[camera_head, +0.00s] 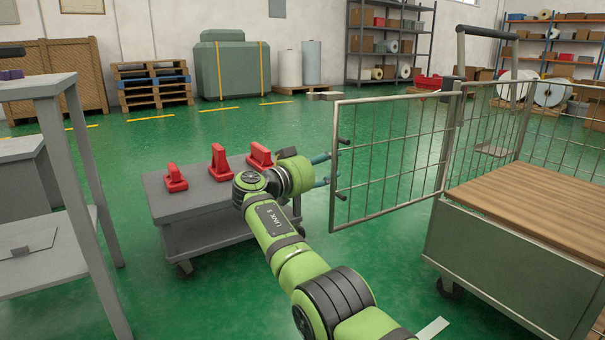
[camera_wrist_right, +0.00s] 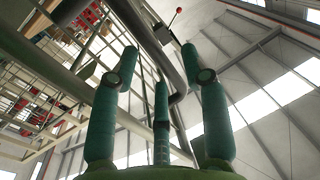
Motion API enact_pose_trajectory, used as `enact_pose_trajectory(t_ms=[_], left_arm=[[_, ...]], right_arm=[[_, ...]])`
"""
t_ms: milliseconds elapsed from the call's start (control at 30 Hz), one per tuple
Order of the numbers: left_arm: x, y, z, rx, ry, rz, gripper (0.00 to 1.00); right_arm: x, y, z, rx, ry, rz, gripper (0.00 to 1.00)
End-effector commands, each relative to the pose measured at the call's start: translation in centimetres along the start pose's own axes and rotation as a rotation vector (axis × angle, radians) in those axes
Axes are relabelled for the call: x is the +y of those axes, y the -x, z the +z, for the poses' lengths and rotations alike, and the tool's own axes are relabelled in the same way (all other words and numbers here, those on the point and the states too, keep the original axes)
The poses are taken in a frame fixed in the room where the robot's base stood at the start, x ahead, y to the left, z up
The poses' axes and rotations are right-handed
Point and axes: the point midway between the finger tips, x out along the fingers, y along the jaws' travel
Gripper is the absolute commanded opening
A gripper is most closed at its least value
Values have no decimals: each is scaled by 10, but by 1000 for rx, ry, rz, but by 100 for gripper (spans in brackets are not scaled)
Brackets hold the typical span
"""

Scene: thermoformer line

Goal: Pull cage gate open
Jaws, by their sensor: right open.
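The cage gate (camera_head: 390,155) is a wire-mesh panel in a grey tube frame. It stands swung out to the left from the cage trolley (camera_head: 520,260), leaving an opening above its wooden deck. My right gripper (camera_head: 327,170) is at the gate's free edge, near short dark-ended pegs there. In the right wrist view its teal fingers (camera_wrist_right: 160,85) are spread apart, with a dark bent bar (camera_wrist_right: 165,45) just beyond and partly between them. Contact cannot be told. A red-knobbed lever (camera_wrist_right: 177,15) shows above. My left gripper is not in view.
A grey cart (camera_head: 205,195) with several red blocks stands left of my right arm. A grey metal table (camera_head: 45,85) is at far left. Pallets, a green covered machine (camera_head: 232,68) and shelves line the back. Green floor is clear behind the gate.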

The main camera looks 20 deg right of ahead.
Motion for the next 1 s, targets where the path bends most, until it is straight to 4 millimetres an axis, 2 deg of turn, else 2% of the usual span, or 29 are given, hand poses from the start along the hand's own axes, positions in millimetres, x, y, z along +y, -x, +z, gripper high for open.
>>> enact_pose_trajectory(t_ms=[33, 200, 400, 600, 1000], left_arm=[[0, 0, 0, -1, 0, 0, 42], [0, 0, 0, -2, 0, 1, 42], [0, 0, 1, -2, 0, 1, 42], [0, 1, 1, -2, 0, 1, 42], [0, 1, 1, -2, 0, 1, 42]], right_arm=[[-2, 16, 1, 1, -2, -7, 46], [-1, 54, 1, -2, 0, -6, 46], [-1, 84, 1, -1, 1, -4, 46], [-1, 94, 1, -1, 1, -3, 46], [-1, 94, 1, -1, 1, -3, 46]])
